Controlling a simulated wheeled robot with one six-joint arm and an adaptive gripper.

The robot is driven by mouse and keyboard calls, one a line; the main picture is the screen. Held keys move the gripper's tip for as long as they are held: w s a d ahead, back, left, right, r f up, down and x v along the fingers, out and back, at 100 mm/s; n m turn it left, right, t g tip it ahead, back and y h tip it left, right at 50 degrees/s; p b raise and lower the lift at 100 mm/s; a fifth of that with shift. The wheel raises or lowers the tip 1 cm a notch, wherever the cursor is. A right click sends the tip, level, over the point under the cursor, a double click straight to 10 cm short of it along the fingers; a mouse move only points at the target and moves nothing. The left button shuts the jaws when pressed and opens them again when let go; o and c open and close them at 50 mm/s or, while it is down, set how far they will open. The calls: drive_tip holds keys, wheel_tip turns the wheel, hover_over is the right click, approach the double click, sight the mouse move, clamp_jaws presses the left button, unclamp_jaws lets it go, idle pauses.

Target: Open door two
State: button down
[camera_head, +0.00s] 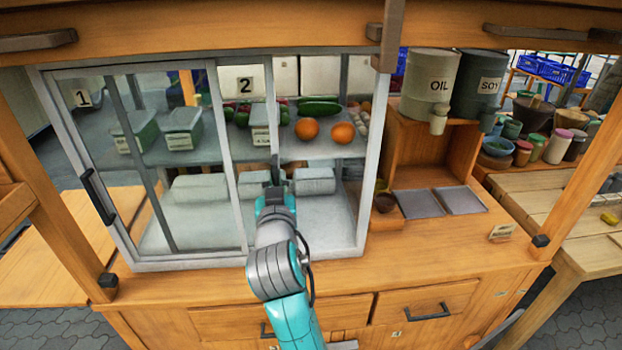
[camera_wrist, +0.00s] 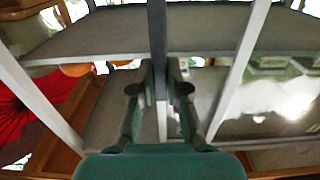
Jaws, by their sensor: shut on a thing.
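The glass-front case has two sliding doors in pale frames. Door two (camera_head: 245,108) carries the label "2" and is partly behind door one (camera_head: 83,98), which carries the label "1". Door two's right edge bar (camera_head: 271,105) stands near the middle of the case, and the case's right part is uncovered. My gripper (camera_head: 274,187) is at this bar, low on it. In the wrist view my gripper (camera_wrist: 160,95) has its fingers on both sides of a dark upright bar (camera_wrist: 157,40), shut on it. My gripper hides the bar's lower part in the head view.
Two oranges (camera_head: 324,130) and a green vegetable (camera_head: 319,107) lie on the shelf. Door one's dark handle (camera_head: 97,197) is at the far left. The case's right post (camera_head: 371,160) bounds the opening. Oil (camera_head: 430,85) and soy (camera_head: 478,90) containers stand to its right.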

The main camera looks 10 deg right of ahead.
drive_tip(key=shift+a, duration=1.95)
drive_tip(key=c, duration=1.2)
unclamp_jaws()
drive_tip(key=shift+o, duration=0.2)
drive_tip(key=s, duration=1.2)
drive_tip(key=shift+f, duration=0.1)
